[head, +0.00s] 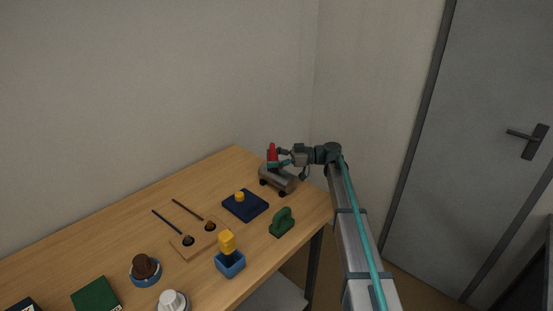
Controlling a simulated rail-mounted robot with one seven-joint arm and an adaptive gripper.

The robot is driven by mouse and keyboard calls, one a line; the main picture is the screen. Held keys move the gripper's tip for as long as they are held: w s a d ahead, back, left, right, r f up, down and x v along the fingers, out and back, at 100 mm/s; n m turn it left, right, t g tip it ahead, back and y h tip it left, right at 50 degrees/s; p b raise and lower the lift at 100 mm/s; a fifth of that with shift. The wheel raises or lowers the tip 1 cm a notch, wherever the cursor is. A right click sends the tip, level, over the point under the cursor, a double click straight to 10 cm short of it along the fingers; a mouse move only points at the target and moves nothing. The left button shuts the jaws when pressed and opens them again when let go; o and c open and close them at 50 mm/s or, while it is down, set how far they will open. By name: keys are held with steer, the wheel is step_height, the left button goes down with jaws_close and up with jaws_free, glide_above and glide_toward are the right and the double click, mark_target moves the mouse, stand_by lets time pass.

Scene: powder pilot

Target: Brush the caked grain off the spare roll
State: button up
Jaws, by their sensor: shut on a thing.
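The spare roll (276,179) is a grey-brown cylinder lying on dark supports near the far right end of the table. Caked grain cannot be made out on it at this size. My gripper (276,160) is just above the roll, reaching in from the right. It is shut on a red-handled thing, likely the brush (272,151), held roughly upright. The lower end of the brush is close over the roll; I cannot tell whether it touches.
On the wooden table (135,218) stand a navy block with a yellow knob (244,205), a green handled block (282,222), a blue holder with a yellow-topped thing (229,258), and a wooden rest with two dark-handled tools (193,240). A grey door (480,130) is at the right.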

mark_target(292, 176)
steer(key=w+a+p, duration=0.2)
steer(key=a, duration=0.1)
steer(key=shift+w, duration=0.3)
steer(key=shift+r+p, duration=0.15)
steer(key=shift+p, duration=0.7)
steer(key=shift+s+d+f+b, duration=0.35)
steer(key=shift+s+d+b, duration=0.25)
steer(key=shift+b, duration=0.25)
steer(key=shift+s+d+b, duration=0.9)
steer(key=shift+s+d, duration=0.3)
steer(key=shift+d, duration=0.25)
steer(key=shift+s+d+b, duration=0.95)
steer(key=shift+s+d, duration=0.3)
steer(key=shift+d, duration=0.15)
steer(key=shift+s+d+b, duration=0.9)
steer(key=shift+s+d, duration=0.3)
steer(key=shift+d, duration=0.25)
steer(key=shift+d+r, duration=0.1)
steer(key=shift+r, duration=0.25)
step_height(292, 176, up, 8)
steer(key=shift+f, duration=0.35)
